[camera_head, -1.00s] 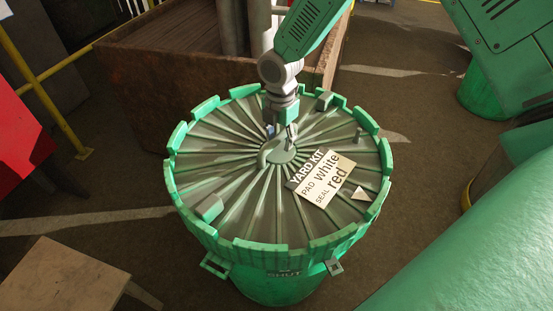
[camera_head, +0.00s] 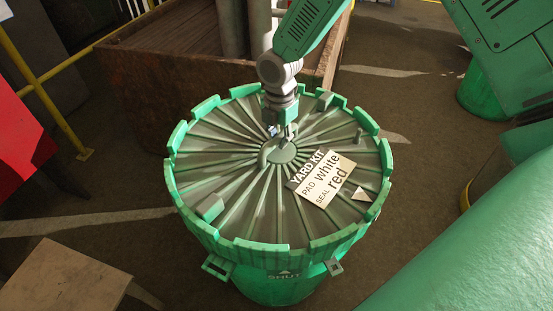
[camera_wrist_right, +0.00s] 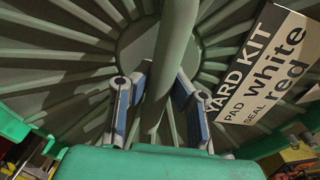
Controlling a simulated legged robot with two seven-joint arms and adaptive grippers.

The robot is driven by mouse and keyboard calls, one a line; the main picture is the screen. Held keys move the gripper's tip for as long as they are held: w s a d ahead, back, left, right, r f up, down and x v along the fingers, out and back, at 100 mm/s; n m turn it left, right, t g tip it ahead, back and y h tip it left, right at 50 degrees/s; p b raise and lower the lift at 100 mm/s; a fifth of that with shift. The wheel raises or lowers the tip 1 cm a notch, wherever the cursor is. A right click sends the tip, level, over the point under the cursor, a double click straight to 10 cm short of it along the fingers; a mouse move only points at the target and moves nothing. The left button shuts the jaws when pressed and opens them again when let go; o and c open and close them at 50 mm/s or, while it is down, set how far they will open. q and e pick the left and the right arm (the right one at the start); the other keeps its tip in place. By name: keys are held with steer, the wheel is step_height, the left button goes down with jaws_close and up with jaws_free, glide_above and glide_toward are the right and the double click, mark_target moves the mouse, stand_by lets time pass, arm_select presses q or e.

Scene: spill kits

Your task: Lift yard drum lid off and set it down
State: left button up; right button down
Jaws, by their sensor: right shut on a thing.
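The yard drum (camera_head: 275,291) is green, with a "SHUT" mark on its front. Its round grey-green ribbed lid (camera_head: 235,220) lies level on top, inside a notched green rim. A label (camera_head: 325,180) on the lid reads "YARD KIT, PAD white, SEAL red"; it also shows in the right wrist view (camera_wrist_right: 262,72). My right gripper (camera_head: 281,136) comes down from above at the lid's centre. In the right wrist view its fingers (camera_wrist_right: 158,108) are shut around the lid's upright handle (camera_wrist_right: 172,65). My left gripper is not in view.
A rusty open bin (camera_head: 135,90) stands close behind the drum. A wooden surface (camera_head: 65,280) is at the lower left, and a red panel (camera_head: 25,140) is at the left edge. A yellow rail (camera_head: 45,105) runs behind it. Bare floor shows left of the drum.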

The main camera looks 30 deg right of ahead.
steer(key=shift+w+a+r+p, duration=0.15)
steer(key=shift+r+p, duration=0.5)
steer(key=shift+r, duration=0.4)
steer(key=shift+r+p, duration=2.7)
steer(key=shift+r, duration=0.05)
